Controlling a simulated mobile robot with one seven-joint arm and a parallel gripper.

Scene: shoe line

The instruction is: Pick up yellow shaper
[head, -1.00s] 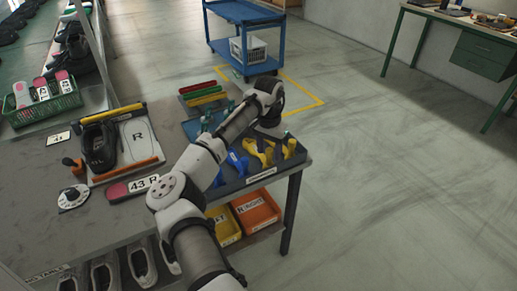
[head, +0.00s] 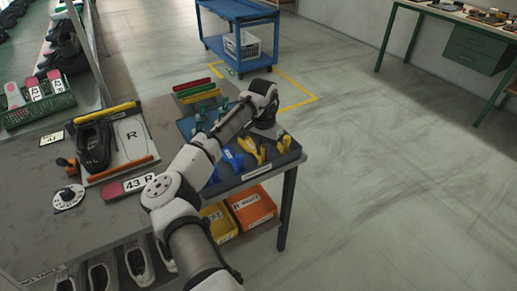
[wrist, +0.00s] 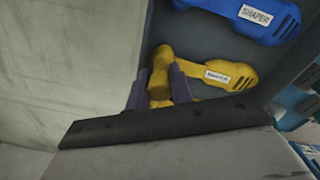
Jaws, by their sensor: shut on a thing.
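The yellow shaper (wrist: 225,74) lies in a dark tray, with a white SHAPER label on its body. Its narrow end (wrist: 159,72) is between the two purple fingers of my gripper (wrist: 156,92), which is shut on it. In the head view the yellow shapers (head: 248,148) show at the right end of the tray, partly covered by my wrist, and my fingers are mostly hidden there. Another yellow piece shows low behind the fingers in the wrist view.
A blue shaper (wrist: 262,14) lies beside the yellow one. The tray (head: 262,177) sits at the table's right edge, with open floor beyond. A shoe (head: 92,147) and a board marked R stand left. Orange (head: 252,213) and yellow bins are below. A blue cart (head: 243,12) stands behind.

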